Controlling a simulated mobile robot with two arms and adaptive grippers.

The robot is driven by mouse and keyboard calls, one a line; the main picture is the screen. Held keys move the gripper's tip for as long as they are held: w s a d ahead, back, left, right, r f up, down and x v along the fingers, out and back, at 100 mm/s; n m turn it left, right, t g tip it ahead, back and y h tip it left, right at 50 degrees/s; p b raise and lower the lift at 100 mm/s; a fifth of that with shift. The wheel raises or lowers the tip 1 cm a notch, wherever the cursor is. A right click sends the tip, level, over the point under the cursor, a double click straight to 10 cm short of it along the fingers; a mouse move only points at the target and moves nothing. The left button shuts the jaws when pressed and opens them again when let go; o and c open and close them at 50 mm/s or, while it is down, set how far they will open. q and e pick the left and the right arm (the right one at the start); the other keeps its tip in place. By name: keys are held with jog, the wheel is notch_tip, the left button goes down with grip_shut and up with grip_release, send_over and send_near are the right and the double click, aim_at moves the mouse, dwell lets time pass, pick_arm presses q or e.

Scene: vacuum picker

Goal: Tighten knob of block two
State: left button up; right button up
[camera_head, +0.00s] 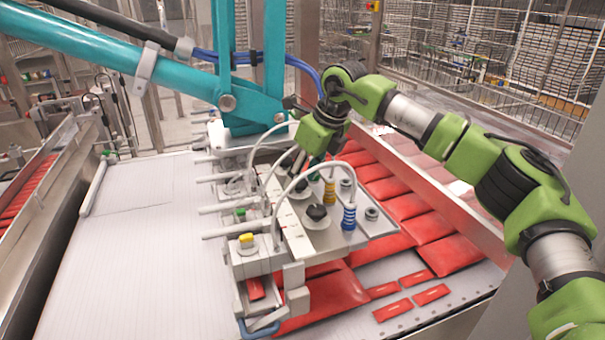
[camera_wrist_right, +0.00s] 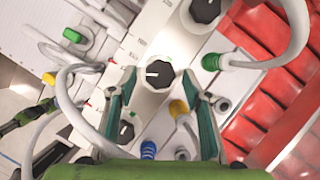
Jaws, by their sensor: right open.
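The vacuum picker's grey blocks sit side by side on its head, each with a black knob. In the right wrist view the middle knob (camera_wrist_right: 158,74), with a white pointer line, lies between the fingertips of my right gripper (camera_wrist_right: 160,88). The fingers are open, one on each side; contact cannot be told. A near knob (camera_wrist_right: 127,132) and a far knob (camera_wrist_right: 205,10) also show. In the head view my right gripper (camera_head: 304,164) points down over the blocks, hiding the far knob. The middle knob (camera_head: 301,187) and near knob (camera_head: 317,212) are visible there. My left gripper is not seen.
White hoses (camera_head: 296,180) arch over the blocks beside my gripper. Blue (camera_head: 349,218) and yellow (camera_head: 329,190) coiled fittings stand close by. The teal picker arm (camera_head: 250,60) rises behind. Red packs (camera_head: 405,207) lie right; the white conveyor (camera_head: 130,260) at left is clear.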

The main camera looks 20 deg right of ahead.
jog(key=c, duration=1.1)
